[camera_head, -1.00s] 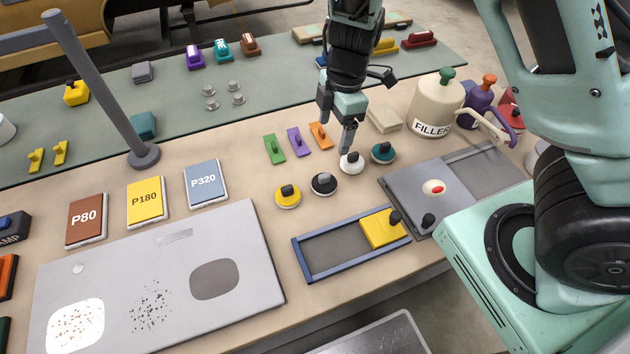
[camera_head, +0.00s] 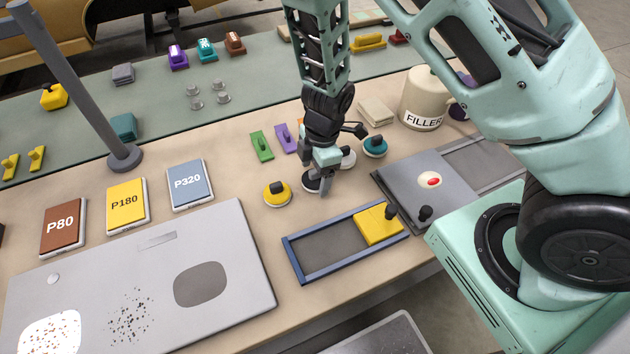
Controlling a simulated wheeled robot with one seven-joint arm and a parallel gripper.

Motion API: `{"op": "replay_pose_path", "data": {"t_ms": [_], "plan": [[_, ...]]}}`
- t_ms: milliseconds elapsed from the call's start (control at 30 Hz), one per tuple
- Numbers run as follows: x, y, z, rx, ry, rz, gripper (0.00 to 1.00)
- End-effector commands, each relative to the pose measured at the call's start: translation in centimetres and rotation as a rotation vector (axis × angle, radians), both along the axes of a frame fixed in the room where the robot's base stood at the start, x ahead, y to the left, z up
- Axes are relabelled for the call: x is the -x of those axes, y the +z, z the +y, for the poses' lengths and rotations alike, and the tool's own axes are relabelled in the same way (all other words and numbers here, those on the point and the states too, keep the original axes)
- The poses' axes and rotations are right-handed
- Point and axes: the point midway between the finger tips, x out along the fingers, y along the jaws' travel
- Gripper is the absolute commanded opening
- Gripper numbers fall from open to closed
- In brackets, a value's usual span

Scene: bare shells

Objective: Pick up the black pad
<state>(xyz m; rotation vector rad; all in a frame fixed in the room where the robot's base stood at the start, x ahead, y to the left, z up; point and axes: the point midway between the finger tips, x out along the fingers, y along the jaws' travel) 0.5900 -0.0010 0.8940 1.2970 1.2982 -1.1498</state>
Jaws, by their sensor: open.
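The black pad (camera_head: 310,184) is a small round disc on the tan bench, just right of the yellow pad (camera_head: 277,194). My gripper (camera_head: 322,190) points down right over the black pad and hides most of it, so only part of its rim shows. My gripper is open. Whether the fingers straddle the pad's knob or touch it cannot be seen.
A white pad (camera_head: 348,158) and a teal pad (camera_head: 375,146) stand close behind to the right. A blue-framed tray (camera_head: 292,257) with a yellow block (camera_head: 375,226) lies in front. A grey panel (camera_head: 120,265) fills the left front. A grey post (camera_head: 80,95) rises at left.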

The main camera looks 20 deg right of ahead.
Motion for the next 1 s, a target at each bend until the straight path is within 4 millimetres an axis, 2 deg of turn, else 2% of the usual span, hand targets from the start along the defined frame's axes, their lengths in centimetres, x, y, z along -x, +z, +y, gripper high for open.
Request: {"op": "replay_pose_path", "data": {"t_ms": [100,300,333,433,500,833,1000], "plan": [[0.0,-0.8,0.1,0.000,0.000,-0.001,0.79],[0.0,-0.7,0.1,0.000,0.000,-0.001,0.79],[0.0,-0.7,0.1,0.000,0.000,-0.001,0.76],[0.0,-0.7,0.1,0.000,0.000,-0.001,0.48],[0.0,-0.7,0.1,0.000,0.000,-0.001,0.34],[0.0,-0.6,0.1,0.000,0.000,-0.001,0.34],[-0.1,1.2,0.1,-0.001,0.002,-0.002,0.34]]}}
